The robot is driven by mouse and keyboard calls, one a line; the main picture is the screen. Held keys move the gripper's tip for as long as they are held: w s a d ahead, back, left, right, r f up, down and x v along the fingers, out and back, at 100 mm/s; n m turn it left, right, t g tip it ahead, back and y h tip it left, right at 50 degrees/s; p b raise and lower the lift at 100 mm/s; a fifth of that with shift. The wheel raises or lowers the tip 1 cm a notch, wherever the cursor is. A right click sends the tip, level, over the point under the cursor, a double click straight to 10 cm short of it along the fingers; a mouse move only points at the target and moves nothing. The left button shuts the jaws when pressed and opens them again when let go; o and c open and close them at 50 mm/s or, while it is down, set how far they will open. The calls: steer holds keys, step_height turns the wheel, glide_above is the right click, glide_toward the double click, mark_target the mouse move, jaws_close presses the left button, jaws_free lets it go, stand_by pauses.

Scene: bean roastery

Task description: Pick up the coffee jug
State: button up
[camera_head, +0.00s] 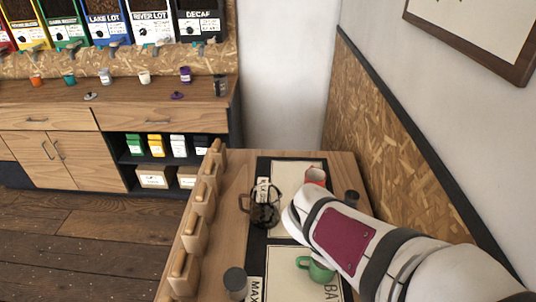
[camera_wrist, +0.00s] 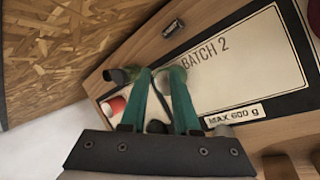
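The coffee jug (camera_head: 265,210) is dark, see-through glass with a handle on its left side. It stands upright on the far dark-edged mat in the head view. My gripper is hidden behind my white arm there, the arm's end just right of the jug. In the wrist view my gripper (camera_wrist: 160,72) shows two teal fingers standing apart, with no thing clearly held between them. A small dark shape (camera_wrist: 157,127) lies low between the fingers; I cannot tell whether it is the jug.
A red mug (camera_head: 316,176) stands behind the jug, a dark cup (camera_head: 352,197) to its right. A green mug (camera_head: 317,269) and a grey-lidded jar (camera_head: 236,282) are nearer. Wooden pieces (camera_head: 201,203) line the table's left edge. A chipboard wall (camera_head: 385,135) bounds the right.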

steer(key=w+a+f+n+t, duration=0.25)
steer(key=w+a+n, duration=0.45)
steer(key=w+n, duration=0.4)
steer(key=n+t+y, duration=0.3)
steer(key=n+y, duration=0.2)
steer(key=n, duration=1.1)
glide_toward(241, 204)
steer(key=f, duration=0.1)
steer(key=w+f, duration=0.2)
steer(key=f, duration=0.1)
steer(key=shift+w+a, duration=0.2)
steer(key=shift+w, duration=0.05)
steer(key=x, duration=0.6)
steer(key=shift+w+d+r, duration=0.1)
steer(key=shift+w+r, duration=0.05)
steer(key=shift+w, duration=0.3)
jaws_close()
steer(key=shift+r, duration=0.1)
